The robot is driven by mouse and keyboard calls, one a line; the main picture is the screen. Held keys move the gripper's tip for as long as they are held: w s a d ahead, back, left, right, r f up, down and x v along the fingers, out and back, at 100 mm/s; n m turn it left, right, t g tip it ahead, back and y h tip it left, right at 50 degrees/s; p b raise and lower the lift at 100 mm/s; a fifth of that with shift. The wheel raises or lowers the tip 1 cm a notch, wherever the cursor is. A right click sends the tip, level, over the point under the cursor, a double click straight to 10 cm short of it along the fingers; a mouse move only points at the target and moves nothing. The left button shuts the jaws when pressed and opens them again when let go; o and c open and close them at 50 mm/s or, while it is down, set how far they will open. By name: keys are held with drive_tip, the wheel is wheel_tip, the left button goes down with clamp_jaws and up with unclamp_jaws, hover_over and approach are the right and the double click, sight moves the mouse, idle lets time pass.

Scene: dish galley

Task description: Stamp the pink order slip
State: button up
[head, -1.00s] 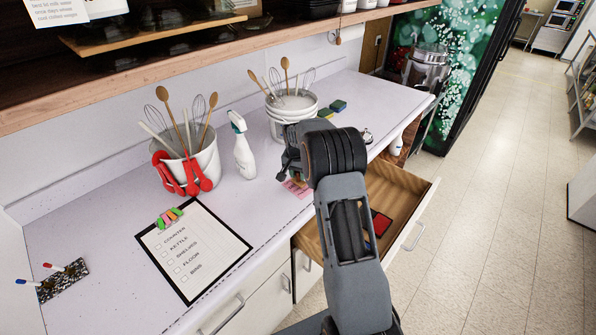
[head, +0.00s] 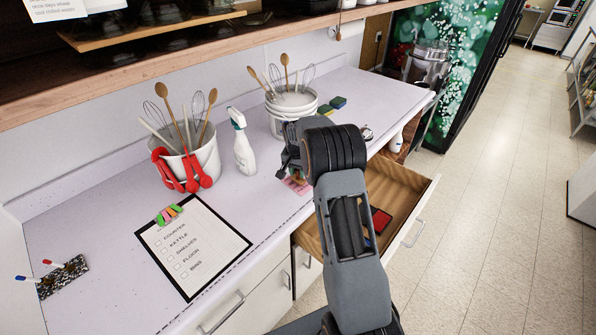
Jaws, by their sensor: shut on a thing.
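The pink order slip (head: 296,187) lies on the white counter near its front edge, partly hidden by my gripper. My gripper (head: 297,174) is just above the slip, seen from behind and partly covered by my own arm. It is shut on a small brownish thing, which looks like the stamp; little of it shows. I cannot tell whether the stamp touches the slip. A red ink pad (head: 381,221) lies in the open wooden drawer (head: 408,190) below and to the right.
A spray bottle (head: 243,150) and a white utensil bucket (head: 291,104) stand behind my gripper. Another utensil pot (head: 207,158) stands left of them. A checklist clipboard (head: 195,245) lies at front left. Sponges (head: 338,103) and a bell (head: 367,133) are to the right.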

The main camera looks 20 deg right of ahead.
drive_tip(key=shift+s+f+b, duration=0.1)
drive_tip(key=shift+f+b, duration=0.35)
drive_tip(key=shift+f, duration=0.2)
idle(1.4)
drive_tip(key=shift+r, duration=0.15)
drive_tip(key=shift+r+p, duration=2.05)
drive_tip(key=shift+r, duration=1.45)
drive_tip(key=shift+f, duration=0.1)
